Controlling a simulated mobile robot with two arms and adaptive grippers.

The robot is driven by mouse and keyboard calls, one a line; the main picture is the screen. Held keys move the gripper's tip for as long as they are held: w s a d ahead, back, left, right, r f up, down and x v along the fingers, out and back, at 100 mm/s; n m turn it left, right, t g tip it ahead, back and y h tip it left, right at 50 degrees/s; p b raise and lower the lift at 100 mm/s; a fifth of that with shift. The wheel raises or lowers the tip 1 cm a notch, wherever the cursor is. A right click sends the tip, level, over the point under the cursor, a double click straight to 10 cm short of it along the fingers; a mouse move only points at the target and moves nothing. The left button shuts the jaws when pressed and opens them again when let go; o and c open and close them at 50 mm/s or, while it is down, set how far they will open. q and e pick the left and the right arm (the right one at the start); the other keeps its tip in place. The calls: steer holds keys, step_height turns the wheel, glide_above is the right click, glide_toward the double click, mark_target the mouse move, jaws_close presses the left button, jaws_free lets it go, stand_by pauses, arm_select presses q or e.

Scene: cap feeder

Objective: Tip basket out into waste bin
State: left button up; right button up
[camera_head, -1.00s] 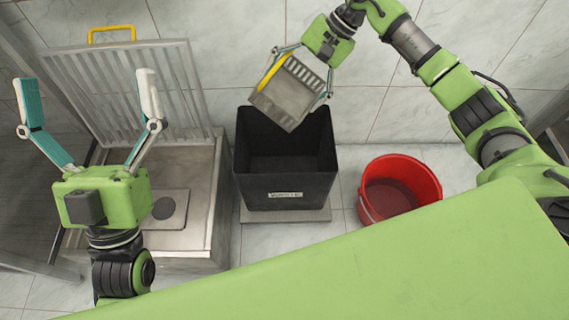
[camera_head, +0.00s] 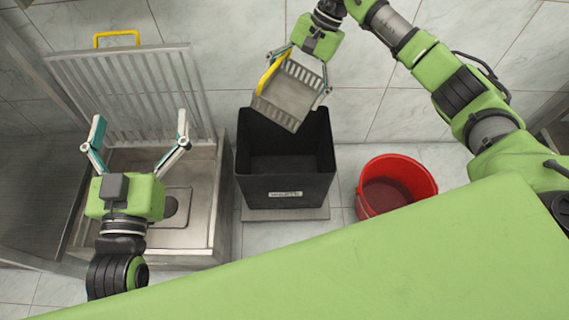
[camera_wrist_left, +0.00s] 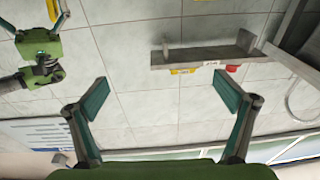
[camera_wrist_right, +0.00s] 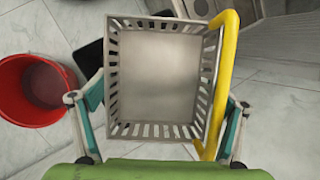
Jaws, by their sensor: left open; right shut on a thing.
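The grey metal basket (camera_head: 286,97) with slotted sides and a yellow handle hangs tilted over the back of the black waste bin (camera_head: 285,190). My right gripper (camera_head: 297,75) is shut on the basket, a finger at each side. In the right wrist view the basket (camera_wrist_right: 160,75) fills the middle, and its inside looks empty. The bin's opening faces up and its inside looks dark; its floor is hard to make out. My left gripper (camera_head: 139,142) is open and empty above the steel basin unit at the left.
The steel basin unit (camera_head: 215,215) has its slatted lid (camera_head: 130,85) with a yellow handle raised at the back. A red bucket (camera_head: 397,185) with dark reddish contents stands right of the bin. A wall shelf (camera_wrist_left: 205,55) shows in the left wrist view.

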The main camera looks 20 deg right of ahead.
steer(key=shift+r+g+h+p, duration=0.65)
steer(key=shift+g+h+p, duration=0.15)
steer(key=shift+h, duration=0.1)
arm_select(q)
step_height(320, 180, down, 9)
steer(key=s+a+g+y, duration=0.1)
steer(key=g, duration=0.3)
steer(key=shift+s+a+f+g+y, duration=0.15)
steer(key=shift+s+a+g+y, duration=0.15)
steer(key=shift+a+g, duration=0.1)
arm_select(e)
steer(key=shift+m, duration=0.3)
arm_select(q)
steer(key=shift+d, duration=0.1)
arm_select(e)
steer(key=shift+r, duration=0.1)
